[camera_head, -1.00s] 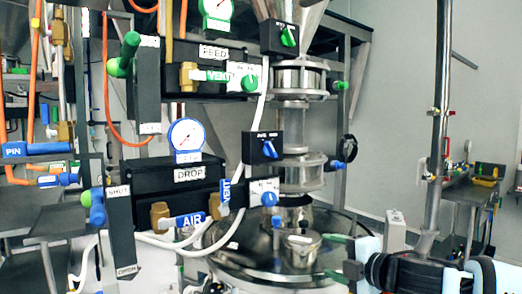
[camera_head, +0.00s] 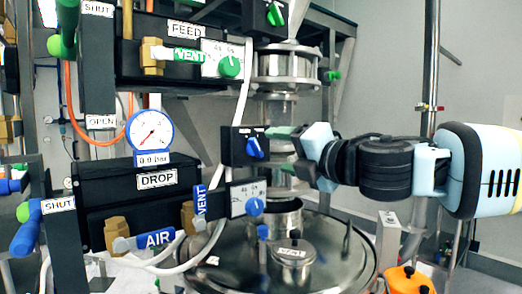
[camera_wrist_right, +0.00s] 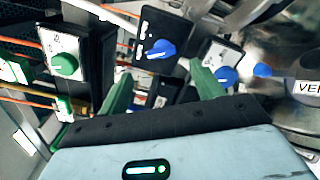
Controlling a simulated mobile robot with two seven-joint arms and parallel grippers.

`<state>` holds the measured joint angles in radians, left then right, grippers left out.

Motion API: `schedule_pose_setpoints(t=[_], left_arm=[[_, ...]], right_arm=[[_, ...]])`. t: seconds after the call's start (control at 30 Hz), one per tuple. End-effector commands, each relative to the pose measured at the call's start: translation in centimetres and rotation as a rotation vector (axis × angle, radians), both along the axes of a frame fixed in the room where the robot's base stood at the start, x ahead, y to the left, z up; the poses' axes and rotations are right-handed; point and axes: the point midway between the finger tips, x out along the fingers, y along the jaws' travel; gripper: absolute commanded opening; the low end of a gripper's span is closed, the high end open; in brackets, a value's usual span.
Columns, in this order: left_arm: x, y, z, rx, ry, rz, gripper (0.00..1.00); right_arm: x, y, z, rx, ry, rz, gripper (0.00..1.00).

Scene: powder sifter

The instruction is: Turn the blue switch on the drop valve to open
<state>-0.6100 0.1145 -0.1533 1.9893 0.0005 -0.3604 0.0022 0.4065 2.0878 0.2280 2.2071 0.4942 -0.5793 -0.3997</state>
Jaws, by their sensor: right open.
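A blue switch (camera_head: 255,148) is on a small black box (camera_head: 235,146), beside the sifter column and above right of the DROP panel (camera_head: 130,195). Its pointer is tilted; the small lettering cannot be read. My right gripper (camera_head: 284,150) comes in from the right, open and empty, its green fingers just right of this box. In the right wrist view, the blue switch (camera_wrist_right: 160,50) lies ahead, roughly between the two fingers, and I see no contact. A second blue knob (camera_head: 254,207) is on a white dial plate below; it also shows in the wrist view (camera_wrist_right: 227,75). My left gripper is not in view.
A green FEED knob (camera_head: 229,66) is above left. A blue lever (camera_head: 25,235) by a SHUT label is at far left. White hoses (camera_head: 222,150) run beside the switch box. A metal lid (camera_head: 330,262) lies below, and an orange object (camera_head: 408,281) at lower right.

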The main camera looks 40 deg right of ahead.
Motion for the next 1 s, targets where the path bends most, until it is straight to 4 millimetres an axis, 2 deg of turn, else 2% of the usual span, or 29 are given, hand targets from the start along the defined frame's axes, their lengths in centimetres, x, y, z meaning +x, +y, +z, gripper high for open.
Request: schedule_pose_setpoints(t=[0.3, 0.5, 0.7, 0.97, 1.0], left_arm=[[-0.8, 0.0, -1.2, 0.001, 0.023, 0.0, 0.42], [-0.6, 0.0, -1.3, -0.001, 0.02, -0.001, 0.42], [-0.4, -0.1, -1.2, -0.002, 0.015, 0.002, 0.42], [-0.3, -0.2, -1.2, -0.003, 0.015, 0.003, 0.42], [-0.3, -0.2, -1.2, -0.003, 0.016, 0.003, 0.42]], right_arm=[[4.2, 0.3, -0.5, -0.003, 0.007, 0.0, 0.66], [6.2, 0.5, -0.3, 0.0, 0.004, 0.0, 0.66], [6.9, 0.6, -0.2, 0.0, 0.002, 0.001, 0.66], [7.0, 0.6, -0.1, 0.0, 0.002, 0.001, 0.66], [7.0, 0.6, -0.1, 0.0, 0.001, 0.0, 0.61]])
